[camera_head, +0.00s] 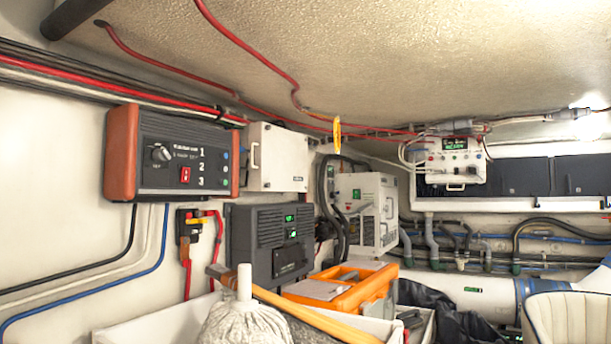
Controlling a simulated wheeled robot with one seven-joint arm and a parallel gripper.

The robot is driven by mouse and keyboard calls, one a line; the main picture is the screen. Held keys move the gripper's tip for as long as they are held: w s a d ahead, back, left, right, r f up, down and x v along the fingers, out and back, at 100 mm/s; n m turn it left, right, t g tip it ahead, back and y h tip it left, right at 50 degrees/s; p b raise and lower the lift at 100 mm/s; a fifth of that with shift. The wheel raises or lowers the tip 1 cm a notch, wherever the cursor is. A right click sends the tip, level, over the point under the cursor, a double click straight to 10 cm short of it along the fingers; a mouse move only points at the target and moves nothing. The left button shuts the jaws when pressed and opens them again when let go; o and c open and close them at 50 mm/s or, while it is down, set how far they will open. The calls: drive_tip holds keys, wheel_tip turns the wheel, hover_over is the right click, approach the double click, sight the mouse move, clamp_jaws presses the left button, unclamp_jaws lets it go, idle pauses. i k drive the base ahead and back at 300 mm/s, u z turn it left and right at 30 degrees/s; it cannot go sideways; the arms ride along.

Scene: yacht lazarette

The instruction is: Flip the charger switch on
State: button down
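A dark grey unit with orange-brown end caps (122,152), which looks like the charger, is mounted on the left wall. Its front has a round knob (161,154), the numerals 1, 2 and 3, and small round indicators along the right edge. A red rocker switch (187,175) sits low on its front, in the middle. The switch is too small to tell which way it is set, and the small lettering is unreadable. Nothing covers the front of the unit. My gripper is not in view.
A white box (277,158) and a dark grey unit with a green display (270,238) are close by. Below stand a mop (245,322), a white bin (150,328) and an orange toolbox (345,290). Cables hang under the orange-ended unit. Space before its front looks clear.

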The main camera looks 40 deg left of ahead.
sight(185, 174)
drive_tip(key=u, duration=0.05)
drive_tip(key=i, duration=1.15)
drive_tip(key=u, duration=3.05)
